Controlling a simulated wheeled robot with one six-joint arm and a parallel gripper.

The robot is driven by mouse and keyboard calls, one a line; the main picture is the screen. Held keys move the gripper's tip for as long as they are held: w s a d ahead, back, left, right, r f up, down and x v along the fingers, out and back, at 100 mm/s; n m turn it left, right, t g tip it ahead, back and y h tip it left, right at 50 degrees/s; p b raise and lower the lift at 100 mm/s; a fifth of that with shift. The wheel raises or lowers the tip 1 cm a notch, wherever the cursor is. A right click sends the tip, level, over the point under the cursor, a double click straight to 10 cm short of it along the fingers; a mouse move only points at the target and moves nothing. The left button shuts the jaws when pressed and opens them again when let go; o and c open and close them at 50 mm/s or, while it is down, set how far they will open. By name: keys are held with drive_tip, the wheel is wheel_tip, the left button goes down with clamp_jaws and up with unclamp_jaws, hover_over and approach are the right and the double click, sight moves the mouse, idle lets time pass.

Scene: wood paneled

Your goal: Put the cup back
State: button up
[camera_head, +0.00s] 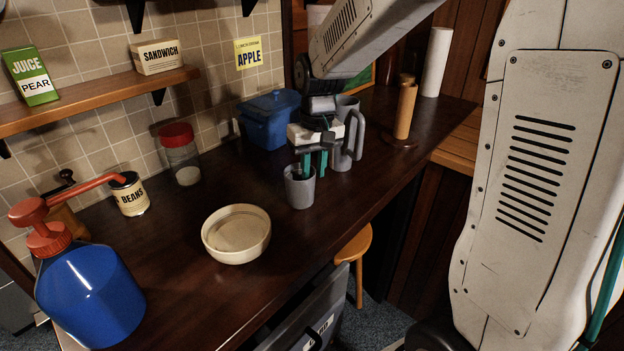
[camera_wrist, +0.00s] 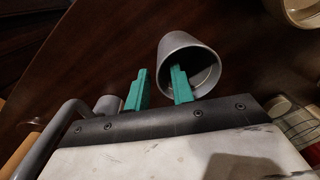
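A small grey cup (camera_head: 300,190) stands upright on the dark wooden counter; it also shows in the wrist view (camera_wrist: 208,52), with its open mouth visible. My gripper (camera_head: 315,162) is above and at the cup, pointing down, with two teal fingers. In the wrist view my gripper (camera_wrist: 160,82) has its fingers apart. One finger reaches into the cup's mouth, and the other is outside, with a visible gap to the cup's wall. The gripper does not appear closed on the wall.
A grey pitcher (camera_head: 344,158) stands right beside my gripper. A blue lidded box (camera_head: 268,122) is behind. A cream bowl (camera_head: 236,236), red-lidded jar (camera_head: 181,158), beans can (camera_head: 130,198) and blue pump bottle (camera_head: 90,295) are left. A wooden holder (camera_head: 405,112) is right.

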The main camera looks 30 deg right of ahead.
wheel_tip(320, 180, up, 8)
drive_tip(key=s+r+t, duration=0.1)
drive_tip(key=s, duration=2.5)
drive_tip(key=shift+a+h, duration=0.15)
drive_tip(key=shift+h, duration=0.15)
